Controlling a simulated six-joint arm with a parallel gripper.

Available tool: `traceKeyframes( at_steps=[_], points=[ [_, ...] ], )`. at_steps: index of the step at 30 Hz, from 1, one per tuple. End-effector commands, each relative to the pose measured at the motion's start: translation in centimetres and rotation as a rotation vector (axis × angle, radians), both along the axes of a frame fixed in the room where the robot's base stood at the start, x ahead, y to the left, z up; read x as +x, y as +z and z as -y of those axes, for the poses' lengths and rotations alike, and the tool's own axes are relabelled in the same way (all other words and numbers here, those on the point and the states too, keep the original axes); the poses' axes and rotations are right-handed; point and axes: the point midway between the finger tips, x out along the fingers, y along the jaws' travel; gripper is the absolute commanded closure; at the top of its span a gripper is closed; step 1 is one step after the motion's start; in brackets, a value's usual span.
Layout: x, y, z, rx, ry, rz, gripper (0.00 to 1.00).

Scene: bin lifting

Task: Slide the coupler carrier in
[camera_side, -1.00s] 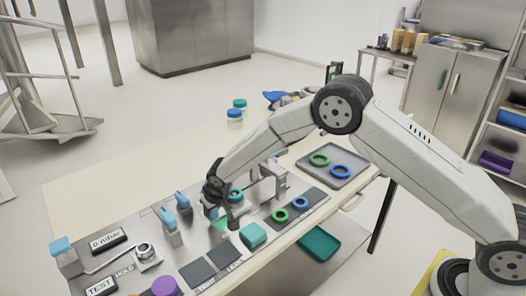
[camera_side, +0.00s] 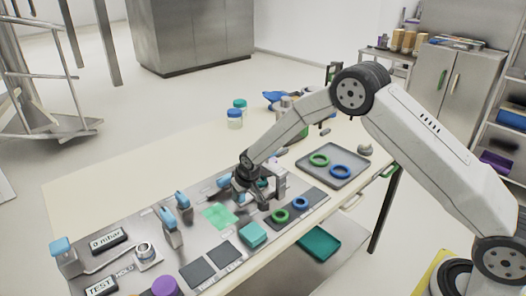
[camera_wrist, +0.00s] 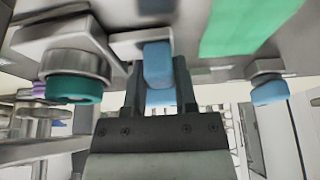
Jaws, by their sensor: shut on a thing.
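My gripper (camera_side: 254,192) is low over the metal plate on the bench, just left of a grey metal bracket (camera_side: 281,180). In the wrist view my gripper (camera_wrist: 160,90) is shut on a blue handle (camera_wrist: 158,65), which appears to belong to the coupler carrier; its metal mount (camera_wrist: 128,38) shows beside it. A metal cylinder with a teal ring (camera_wrist: 73,90) sits to the left in that view. My fingers partly hide the carrier in the side view, and I cannot tell how far in it sits.
A light green patch (camera_side: 218,216) lies bare on the plate. A teal block (camera_side: 253,234) and green and blue rings (camera_side: 280,215) are in front. Blue-topped clamps (camera_side: 183,200) stand to the left. A grey tray (camera_side: 333,178) with two rings is behind right.

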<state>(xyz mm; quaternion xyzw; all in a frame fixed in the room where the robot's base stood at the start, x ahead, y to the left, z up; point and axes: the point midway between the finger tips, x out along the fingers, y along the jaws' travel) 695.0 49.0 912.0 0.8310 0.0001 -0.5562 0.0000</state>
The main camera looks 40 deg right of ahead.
Motion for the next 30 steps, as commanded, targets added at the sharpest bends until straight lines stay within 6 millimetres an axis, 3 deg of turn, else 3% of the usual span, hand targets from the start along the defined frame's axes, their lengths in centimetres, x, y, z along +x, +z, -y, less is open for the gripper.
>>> traceKeyframes(
  at_steps=[6,17,18,21,30],
  points=[
    [0.0,0.1,3.1,0.0,-0.002,0.003,1.0],
    [0.0,0.1,3.9,-0.003,-0.001,0.003,1.0],
    [0.0,0.1,3.9,-0.003,-0.001,0.003,0.62],
    [0.0,0.1,3.9,-0.002,-0.002,0.003,0.3],
    [0.0,0.0,3.6,-0.001,0.0,0.002,0.29]
  ],
)
